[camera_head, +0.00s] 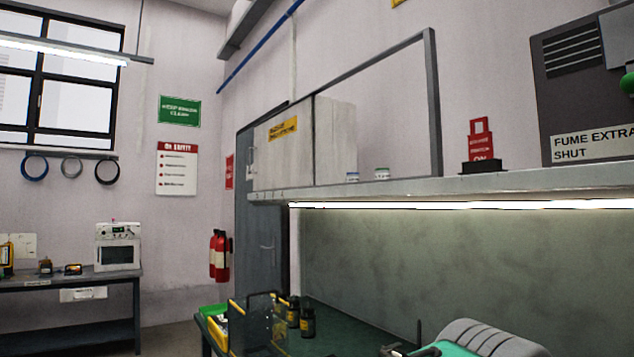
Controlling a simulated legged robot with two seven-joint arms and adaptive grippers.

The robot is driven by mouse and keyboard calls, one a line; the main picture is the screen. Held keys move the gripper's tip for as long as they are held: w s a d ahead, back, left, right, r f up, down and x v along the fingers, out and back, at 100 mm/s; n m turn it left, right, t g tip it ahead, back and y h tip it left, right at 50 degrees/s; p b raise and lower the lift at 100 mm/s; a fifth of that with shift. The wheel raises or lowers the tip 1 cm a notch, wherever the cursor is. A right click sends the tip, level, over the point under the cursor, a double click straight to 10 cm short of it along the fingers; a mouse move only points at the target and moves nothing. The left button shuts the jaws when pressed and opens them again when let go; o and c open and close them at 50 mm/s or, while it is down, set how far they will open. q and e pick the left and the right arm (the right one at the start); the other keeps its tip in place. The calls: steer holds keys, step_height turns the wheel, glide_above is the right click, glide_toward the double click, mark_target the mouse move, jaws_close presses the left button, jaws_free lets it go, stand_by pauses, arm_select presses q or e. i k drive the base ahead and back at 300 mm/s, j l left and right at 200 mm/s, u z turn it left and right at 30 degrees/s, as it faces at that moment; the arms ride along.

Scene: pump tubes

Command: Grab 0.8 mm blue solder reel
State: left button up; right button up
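No blue solder reel can be made out for certain. Two small round items stand on the long shelf: a blue-banded one (352,176) and a green-banded one (382,174) to its right. They are too small for me to read any label or tell whether they are reels. Neither of my grippers shows in the head view.
The grey shelf (450,187) runs above a green-topped bench (345,338). Dark bottles (307,322), a clear panel (258,322) and a green bin (212,311) stand on the bench. A grey ribbed object (490,338) is at bottom right. Another bench (70,283) stands far left.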

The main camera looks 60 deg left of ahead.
mark_target(351, 177)
steer(key=u, duration=1.85)
steer(key=i+j+z, duration=0.1)
steer(key=z, duration=0.85)
steer(key=j+z, duration=0.25)
steer(key=j, duration=0.2)
steer(key=j+z, duration=0.2)
steer(key=j, duration=0.3)
steer(key=k+j+z, duration=0.1)
steer(key=j+z, duration=0.15)
steer(key=j, duration=0.2)
steer(key=k+j+z, duration=0.2)
steer(key=j, duration=0.25)
steer(key=j+z, duration=0.25)
steer(key=j, duration=0.2)
